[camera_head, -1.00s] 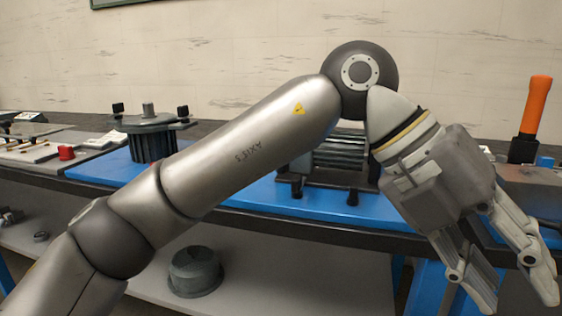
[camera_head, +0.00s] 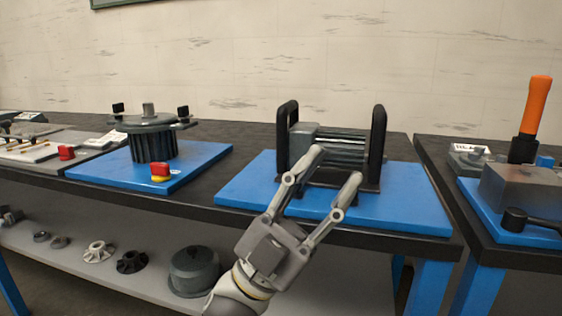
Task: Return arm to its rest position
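My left gripper (camera_head: 338,168) points up and to the right, in front of the table's front edge in the head view. Its two fingers are spread apart with nothing between them. The fingertips overlap the blue mat (camera_head: 405,204) and the lower part of the black-handled roller unit (camera_head: 345,150) in the picture; I cannot tell how far apart in depth they are. Most of my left arm is below the picture, with only the wrist showing at the bottom. My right gripper is not in view.
A second table at right holds an orange-handled tool (camera_head: 535,105) and a grey block (camera_head: 522,187). The lower shelf (camera_head: 140,277) holds a grey pot (camera_head: 194,271) and several small parts.

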